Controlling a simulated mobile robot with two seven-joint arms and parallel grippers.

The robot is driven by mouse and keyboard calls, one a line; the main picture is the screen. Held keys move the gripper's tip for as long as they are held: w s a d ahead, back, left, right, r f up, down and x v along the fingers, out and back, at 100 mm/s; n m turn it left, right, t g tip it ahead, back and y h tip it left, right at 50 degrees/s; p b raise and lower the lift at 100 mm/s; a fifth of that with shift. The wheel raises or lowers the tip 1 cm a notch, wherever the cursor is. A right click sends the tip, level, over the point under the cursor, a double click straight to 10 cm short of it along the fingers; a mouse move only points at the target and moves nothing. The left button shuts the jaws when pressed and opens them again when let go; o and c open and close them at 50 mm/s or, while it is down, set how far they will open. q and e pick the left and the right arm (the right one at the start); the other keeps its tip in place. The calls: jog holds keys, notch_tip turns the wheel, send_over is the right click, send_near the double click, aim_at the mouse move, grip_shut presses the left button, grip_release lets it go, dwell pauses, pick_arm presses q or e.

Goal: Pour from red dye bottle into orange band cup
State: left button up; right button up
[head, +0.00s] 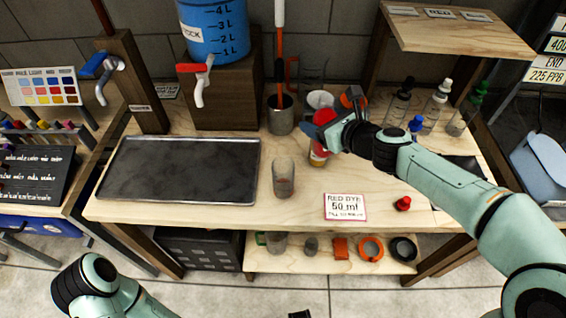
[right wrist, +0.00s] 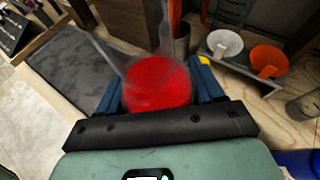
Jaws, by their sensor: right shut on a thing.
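My right gripper (head: 318,133) is shut on the red dye bottle (right wrist: 158,86), whose red round end shows between the blue fingers in the right wrist view. In the head view the gripper hides most of the bottle; a red end shows above the fingers and a white, yellow and red part below. A clear cup (head: 284,176) with a faint orange-brown tint low down stands upright on the table, left of and nearer than the gripper. It appears to be the orange band cup. A clear shape shows beyond the red end in the wrist view. My left gripper is out of view.
A red cap (head: 403,204) and a "RED DYE 50 ml" card (head: 345,206) lie at the table front. A dark tray (head: 180,168) covers the left side. Several capped bottles (head: 435,105) stand at the back right. A metal pot (head: 281,116) holds a tall rod behind the cup.

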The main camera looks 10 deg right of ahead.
jog(key=shift+a+f+n, duration=0.15)
jog(key=shift+f+n, duration=0.15)
jog(key=shift+n, duration=0.1)
jog(key=shift+a+n+h+p, duration=0.15)
jog(key=shift+n+h+p, duration=0.45)
jog(key=shift+h+p, duration=0.2)
notch_tip(320, 180, down, 2)
jog(key=shift+a+f+n+b, duration=0.2)
jog(key=shift+n+b, duration=0.1)
jog(key=shift+b, duration=0.55)
jog(key=shift+s+a+f+h+b, duration=0.1)
jog(key=shift+f+h+b, duration=0.35)
jog(key=shift+f, duration=0.2)
jog(key=shift+r+n+h+p, duration=0.2)
jog(key=shift+n+h+p, duration=0.05)
jog(key=shift+n+p, duration=0.2)
jog(key=shift+a+n+h+p, duration=0.15)
jog(key=shift+n+h+p, duration=0.4)
jog(key=shift+p, duration=0.25)
jog(key=shift+f, duration=0.25)
jog(key=shift+r, duration=0.1)
